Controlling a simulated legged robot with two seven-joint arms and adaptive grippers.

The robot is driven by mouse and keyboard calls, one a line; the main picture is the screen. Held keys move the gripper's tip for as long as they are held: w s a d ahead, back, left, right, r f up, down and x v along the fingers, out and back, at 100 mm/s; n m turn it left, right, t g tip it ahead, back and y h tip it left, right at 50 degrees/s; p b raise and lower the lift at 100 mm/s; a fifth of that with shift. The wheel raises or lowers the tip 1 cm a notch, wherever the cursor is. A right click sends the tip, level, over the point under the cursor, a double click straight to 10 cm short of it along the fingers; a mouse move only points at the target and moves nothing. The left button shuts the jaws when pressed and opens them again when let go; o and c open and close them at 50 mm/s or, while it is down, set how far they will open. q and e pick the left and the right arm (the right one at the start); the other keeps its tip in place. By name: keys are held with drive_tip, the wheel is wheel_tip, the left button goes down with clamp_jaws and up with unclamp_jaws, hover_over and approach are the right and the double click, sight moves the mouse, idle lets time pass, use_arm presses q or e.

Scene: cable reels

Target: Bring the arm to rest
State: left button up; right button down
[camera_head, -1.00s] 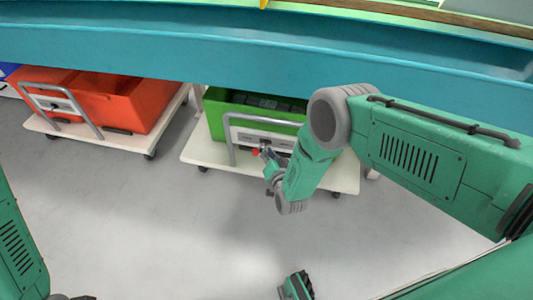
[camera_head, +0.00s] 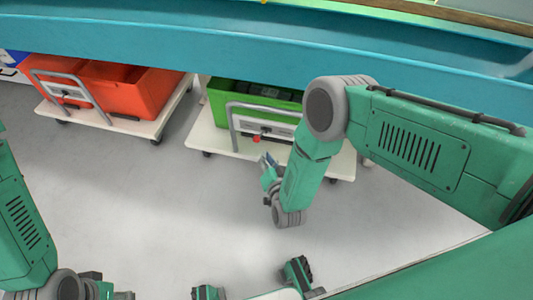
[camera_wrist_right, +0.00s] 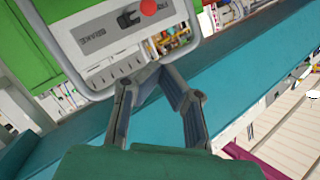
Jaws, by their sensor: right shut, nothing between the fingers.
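My right arm comes in from the right in the head view, bent down at its elbow. My right gripper (camera_head: 267,164) hangs in front of the cart with the green bin. In the right wrist view its two fingers (camera_wrist_right: 157,73) meet at their tips, shut with nothing between them. The handle panel of the cart, with a red button (camera_wrist_right: 148,7), lies behind the fingers in that view. My left arm (camera_head: 25,235) shows at the left edge of the head view; its gripper is not visible.
A green bin (camera_head: 226,106) stands on a white cart (camera_head: 205,137) with a grey handle. An orange bin (camera_head: 140,92) stands on another cart (camera_head: 147,127) at the left. A long blue beam (camera_head: 200,45) crosses the back. The grey floor in front is clear.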

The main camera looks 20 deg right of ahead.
drive_tip(key=shift+a, duration=0.15)
drive_tip(key=s+d+r+n+g+p, duration=0.2)
drive_tip(key=s+d+r+g, duration=0.2)
drive_tip(key=s, duration=0.6)
drive_tip(key=s+d+r+n+g+p, duration=0.3)
drive_tip(key=s+d+r+g, duration=0.2)
drive_tip(key=s, duration=0.5)
drive_tip(key=s+d+r+n+g+p, duration=0.2)
drive_tip(key=s+d+r+g, duration=0.3)
drive_tip(key=s, duration=0.5)
drive_tip(key=shift+s+r+n+g+p, duration=0.3)
drive_tip(key=shift+r+n+g+p, duration=0.1)
drive_tip(key=shift+r+g, duration=0.15)
